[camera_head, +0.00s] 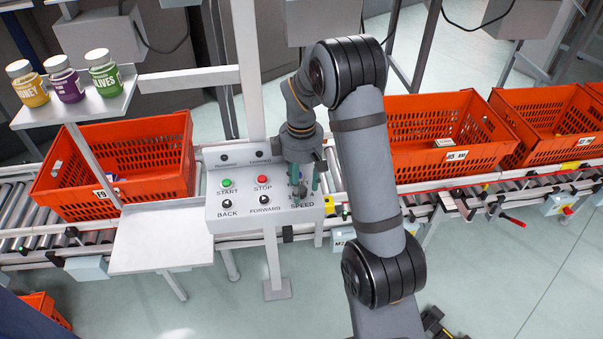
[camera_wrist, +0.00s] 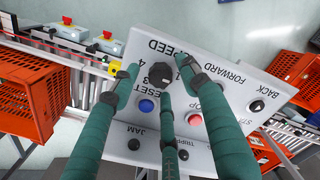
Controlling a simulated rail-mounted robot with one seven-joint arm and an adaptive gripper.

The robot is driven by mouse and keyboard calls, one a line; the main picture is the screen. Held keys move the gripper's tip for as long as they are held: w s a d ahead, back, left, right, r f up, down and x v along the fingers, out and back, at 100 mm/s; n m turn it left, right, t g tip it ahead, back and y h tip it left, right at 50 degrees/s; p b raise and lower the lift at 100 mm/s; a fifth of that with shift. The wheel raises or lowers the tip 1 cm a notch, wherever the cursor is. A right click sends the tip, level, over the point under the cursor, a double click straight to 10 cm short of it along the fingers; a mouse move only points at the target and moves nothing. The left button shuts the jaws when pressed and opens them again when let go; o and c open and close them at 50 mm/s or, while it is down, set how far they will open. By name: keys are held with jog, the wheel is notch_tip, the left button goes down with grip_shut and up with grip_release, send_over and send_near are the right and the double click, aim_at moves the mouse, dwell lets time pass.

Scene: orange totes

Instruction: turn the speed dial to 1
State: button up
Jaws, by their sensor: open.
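The speed dial (camera_wrist: 160,73) is a black round knob below the upside-down SPEED label on the white control panel (camera_head: 235,212). In the wrist view, my gripper (camera_wrist: 155,76) has its green fingers spread around the dial, with a gap between them and no clear contact. In the head view, my gripper (camera_head: 304,185) points down over the panel's right end, where it largely hides the dial and its numbers. Part of the number scale shows beside the dial in the wrist view. I cannot tell which number the dial points to.
A blue button (camera_wrist: 146,105) is close to the fingers. Orange totes (camera_head: 130,170) stand on the conveyor.

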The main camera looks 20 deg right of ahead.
aim_at(302, 189)
notch_tip(302, 189, up, 11)
jog(key=shift+r, duration=0.2)
jog(key=shift+f, duration=0.15)
dwell(0.4)
notch_tip(302, 189, down, 12)
jog(key=shift+r, duration=0.1)
jog(key=shift+m, duration=0.3)
dwell(0.3)
